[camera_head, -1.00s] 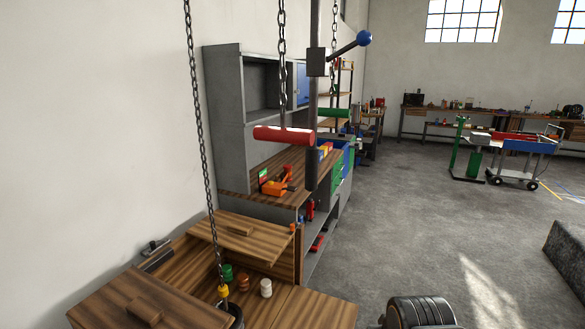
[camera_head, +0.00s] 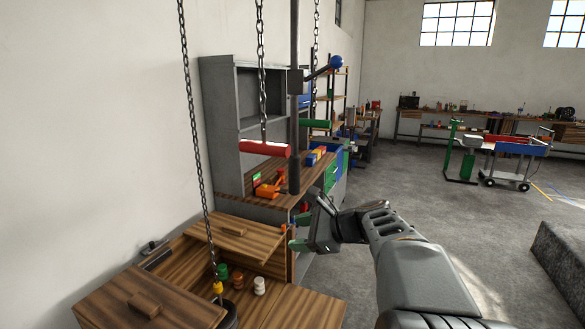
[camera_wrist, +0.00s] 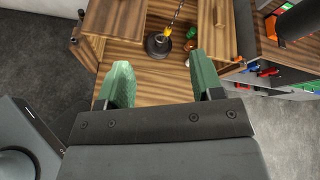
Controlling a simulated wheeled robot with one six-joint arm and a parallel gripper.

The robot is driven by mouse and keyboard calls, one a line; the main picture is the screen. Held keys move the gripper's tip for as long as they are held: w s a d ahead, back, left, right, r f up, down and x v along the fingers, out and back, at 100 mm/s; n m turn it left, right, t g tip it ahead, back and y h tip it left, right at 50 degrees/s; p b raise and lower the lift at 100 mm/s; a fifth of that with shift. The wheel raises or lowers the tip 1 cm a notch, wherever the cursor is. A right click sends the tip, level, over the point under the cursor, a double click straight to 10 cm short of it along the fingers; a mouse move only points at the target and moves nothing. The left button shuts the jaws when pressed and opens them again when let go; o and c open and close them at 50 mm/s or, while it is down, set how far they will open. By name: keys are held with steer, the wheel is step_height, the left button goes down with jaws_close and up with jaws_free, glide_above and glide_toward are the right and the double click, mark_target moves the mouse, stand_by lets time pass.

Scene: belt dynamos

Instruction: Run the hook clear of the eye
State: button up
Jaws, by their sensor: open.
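A long dark chain (camera_head: 193,110) comes down on the left to a small yellow hook piece (camera_head: 217,288) over a dark round weight (camera_head: 229,316) on the wooden bench. In the wrist view the yellow piece (camera_wrist: 168,31) stands just above the dark round base (camera_wrist: 157,46); the eye is too small to make out. A red handle (camera_head: 265,148) and a green handle (camera_head: 316,124) hang on two other chains. My gripper (camera_head: 299,231) is open and empty, right of the bench lids and apart from the hook. Its green fingers (camera_wrist: 163,82) are spread in the wrist view.
A dark post with a blue-knobbed lever (camera_head: 337,62) stands behind my gripper. Wooden lids (camera_head: 235,240) and green, brown and white spools (camera_head: 259,286) are on the bench. An orange tool (camera_head: 268,188) lies on the farther worktop. The floor (camera_head: 430,185) to the right is open.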

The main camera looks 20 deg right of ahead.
mark_target(299, 174)
steer(key=w+d+r+m+t+p, duration=0.1)
steer(key=w+d+r+m+t, duration=0.2)
steer(key=d+r+m+t, duration=0.5)
steer(key=w+p, duration=0.1)
steer(key=w, duration=0.2)
steer(key=w+a+g+p, duration=0.1)
steer(key=w, duration=0.2)
steer(key=w+a+r+g+p, duration=0.1)
steer(key=w, duration=0.3)
steer(key=shift+w+a, duration=0.1)
steer(key=shift+a, duration=0.1)
steer(key=shift+x, duration=0.85)
steer(key=shift+f, duration=0.1)
jaws_close()
